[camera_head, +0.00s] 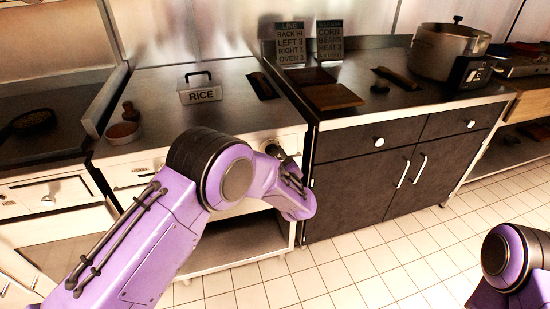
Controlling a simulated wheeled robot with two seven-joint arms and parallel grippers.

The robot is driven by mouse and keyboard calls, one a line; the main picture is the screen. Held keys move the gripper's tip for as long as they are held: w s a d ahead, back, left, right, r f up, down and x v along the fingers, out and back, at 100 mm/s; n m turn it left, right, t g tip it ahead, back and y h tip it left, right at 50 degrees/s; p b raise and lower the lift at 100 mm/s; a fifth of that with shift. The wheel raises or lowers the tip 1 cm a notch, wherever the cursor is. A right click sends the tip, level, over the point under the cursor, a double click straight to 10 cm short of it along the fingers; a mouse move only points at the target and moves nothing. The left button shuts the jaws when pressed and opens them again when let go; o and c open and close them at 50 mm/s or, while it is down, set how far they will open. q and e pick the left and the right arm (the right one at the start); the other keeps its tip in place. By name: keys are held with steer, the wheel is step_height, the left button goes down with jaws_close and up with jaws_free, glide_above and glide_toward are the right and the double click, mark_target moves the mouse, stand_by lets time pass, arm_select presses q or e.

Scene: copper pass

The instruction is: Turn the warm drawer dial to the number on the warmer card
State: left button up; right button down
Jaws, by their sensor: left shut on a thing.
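My left gripper (277,153) is small and partly hidden behind my purple left wrist. It is at the front panel of the counter unit (225,125), at the right end, where it is shut on the dial. The dial itself is hidden by the gripper and wrist, so its setting cannot be read. Two dark cards stand at the back. The right card (329,40) reads CORN, BEANS, HEAT 3, with a last line I cannot read. My right gripper is out of view.
A brown board (333,97) and a steel pot (447,52) are on the right counter. Dark cabinet doors (357,190) are below. The tiled floor (370,270) in front is clear.

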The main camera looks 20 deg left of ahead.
arm_select(q)
steer(key=o, duration=1)
steer(key=shift+o, duration=0.2)
steer(key=shift+s+d+r+p, duration=0.1)
steer(key=shift+s+d+p, duration=0.2)
steer(key=shift+s+p, duration=0.1)
steer(key=p+v, duration=0.3)
steer(key=v, duration=0.6)
steer(key=shift+s+d+p, duration=0.15)
steer(key=shift+s+p, duration=0.15)
